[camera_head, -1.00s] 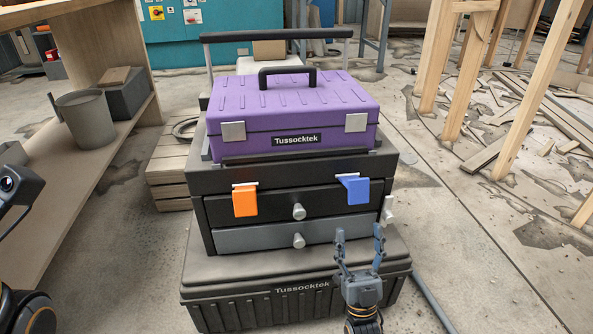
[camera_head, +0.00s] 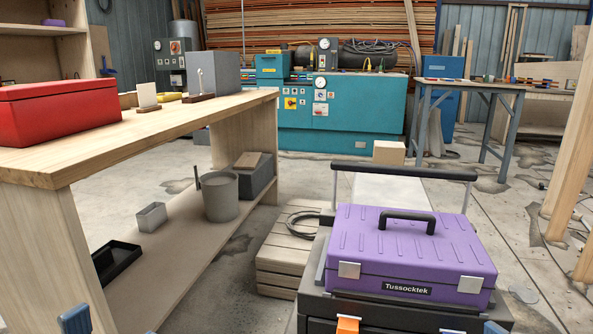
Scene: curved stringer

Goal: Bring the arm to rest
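A blue fingertip of my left gripper (camera_head: 75,320) shows at the bottom left edge, in front of the wooden workbench. A small blue tip at the bottom right, beside the black drawer unit, looks like part of my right gripper (camera_head: 494,327). The rest of both grippers is below the picture, so I cannot tell how far they are open. I see nothing held in either.
A purple toolbox (camera_head: 412,253) sits on the black drawer unit (camera_head: 318,308), whose orange latch (camera_head: 347,325) just shows. The wooden workbench (camera_head: 160,133) at left carries a red box (camera_head: 60,108). A slatted crate (camera_head: 283,250) stands between them.

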